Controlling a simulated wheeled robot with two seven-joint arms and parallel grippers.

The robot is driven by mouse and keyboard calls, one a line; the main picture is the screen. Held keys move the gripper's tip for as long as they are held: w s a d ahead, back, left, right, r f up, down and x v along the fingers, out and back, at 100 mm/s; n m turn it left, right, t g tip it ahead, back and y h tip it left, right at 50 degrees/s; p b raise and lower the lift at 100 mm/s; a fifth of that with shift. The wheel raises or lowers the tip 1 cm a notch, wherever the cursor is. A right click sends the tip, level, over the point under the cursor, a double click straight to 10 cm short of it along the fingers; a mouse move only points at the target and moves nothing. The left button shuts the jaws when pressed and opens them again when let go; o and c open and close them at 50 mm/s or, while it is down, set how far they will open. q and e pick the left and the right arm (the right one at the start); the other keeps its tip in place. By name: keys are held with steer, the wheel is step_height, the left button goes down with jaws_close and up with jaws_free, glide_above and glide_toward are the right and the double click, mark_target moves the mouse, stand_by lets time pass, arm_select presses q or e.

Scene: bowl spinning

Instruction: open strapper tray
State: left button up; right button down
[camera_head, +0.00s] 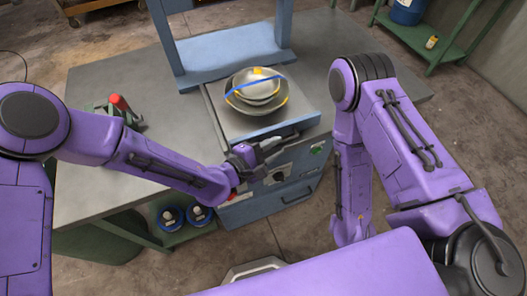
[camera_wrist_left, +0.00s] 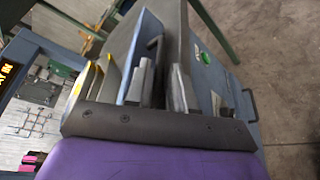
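The strapper (camera_head: 218,60) is a blue-grey machine with an upright arch. Its tray (camera_head: 215,98) is a flat grey plate with a raised blue front panel (camera_head: 292,130). Stacked metal bowls with yellow marks and a blue strap (camera_head: 257,88) sit on it. My left gripper (camera_head: 270,152) is at the front panel, pointing right. In the left wrist view its two fingers (camera_wrist_left: 160,88) are apart. A dark bar handle (camera_wrist_left: 153,46) on the blue panel (camera_wrist_left: 143,40) shows between them; I cannot tell if they touch it. My right gripper is out of view.
A grey table (camera_head: 105,85) surrounds the machine, with a red-handled tool (camera_head: 121,103) at left. Below the tray are a control face with a green button (camera_head: 317,149) and a lower handle (camera_head: 297,196). Blue spools (camera_head: 171,216) sit under the table. The floor in front is mostly clear.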

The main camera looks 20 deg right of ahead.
arm_select(q)
steer(key=b+v, duration=0.1)
steer(key=v, duration=0.7)
steer(key=shift+a, duration=0.3)
steer(key=shift+s, duration=0.15)
steer(key=s+a+f+y, duration=0.2)
steer(key=a+f+y, duration=0.2)
steer(key=a+f, duration=0.35)
steer(key=s+a+f+y, duration=0.3)
steer(key=a+f+y, duration=0.1)
steer(key=a+f, duration=0.4)
steer(key=s+a+f+m+g+y, duration=0.1)
steer(key=s+a+f+y, duration=0.1)
steer(key=a, duration=0.5)
steer(key=s+a+f+m+g+y, duration=0.1)
steer(key=s+a+f+m+y, duration=0.1)
steer(key=s+a, duration=0.4)
steer(key=s+a+f+m+g+y, duration=0.1)
steer(key=s+a+f+m+y, duration=0.1)
steer(key=a, duration=0.5)
steer(key=s+f+y, duration=0.1)
steer(key=s+y, duration=0.1)
steer(key=y, duration=0.1)
steer(key=shift+a+f+g, duration=0.15)
steer(key=shift+a+g, duration=0.15)
steer(key=shift+s, duration=0.1)
